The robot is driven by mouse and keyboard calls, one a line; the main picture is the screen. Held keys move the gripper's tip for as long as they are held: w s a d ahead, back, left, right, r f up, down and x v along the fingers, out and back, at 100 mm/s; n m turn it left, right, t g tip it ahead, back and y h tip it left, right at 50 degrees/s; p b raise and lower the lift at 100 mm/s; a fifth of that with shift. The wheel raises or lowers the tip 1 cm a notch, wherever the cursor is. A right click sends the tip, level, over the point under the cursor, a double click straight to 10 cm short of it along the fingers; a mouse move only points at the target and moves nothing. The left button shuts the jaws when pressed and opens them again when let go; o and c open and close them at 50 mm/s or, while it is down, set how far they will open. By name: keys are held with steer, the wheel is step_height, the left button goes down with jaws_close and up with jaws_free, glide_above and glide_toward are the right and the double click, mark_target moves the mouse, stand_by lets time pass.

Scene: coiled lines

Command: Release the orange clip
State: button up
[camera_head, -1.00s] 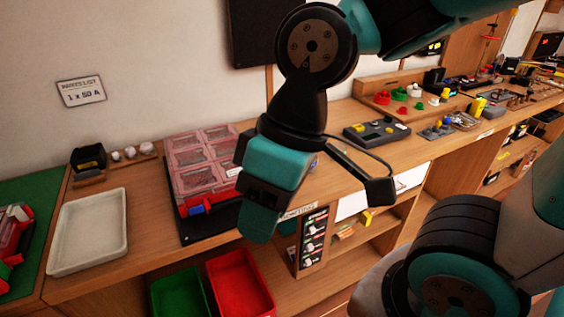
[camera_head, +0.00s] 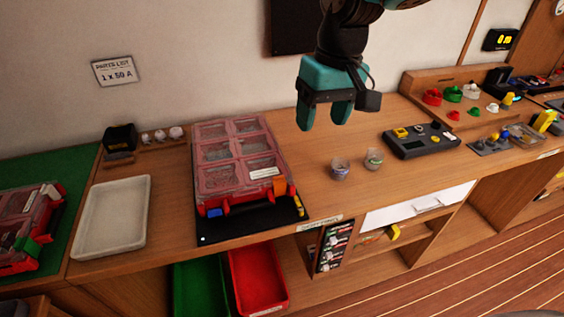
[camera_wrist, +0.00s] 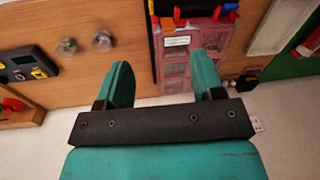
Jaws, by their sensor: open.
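The clear-lidded red parts case (camera_head: 211,183) lies on a black mat (camera_head: 222,228) on the wooden bench. The orange clip (camera_head: 279,186) is at the right of the case's front edge, and a blue clip (camera_head: 215,212) is at the left. I cannot tell for certain whether the orange clip is latched or raised. My gripper (camera_head: 323,118) is open and empty, up and to the right of the case, apart from it.
A white tray (camera_head: 92,240) lies left of the case. Two small jars (camera_head: 340,170) and a dark keypad device (camera_head: 420,141) stand to the right. Green (camera_head: 200,285) and red (camera_head: 257,280) bins sit below. The bench between case and jars is clear.

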steer(key=m+h+p, duration=0.1)
steer(key=p, duration=0.1)
glide_above(278, 177)
step_height(278, 177, down, 4)
steer(key=shift+m, duration=0.3)
step_height(278, 177, down, 18)
steer(key=p, duration=0.5)
steer(key=shift+w+f+p, duration=0.1)
steer(key=shift+p, duration=0.3)
steer(key=shift+c, duration=0.3)
steer(key=c, duration=0.9)
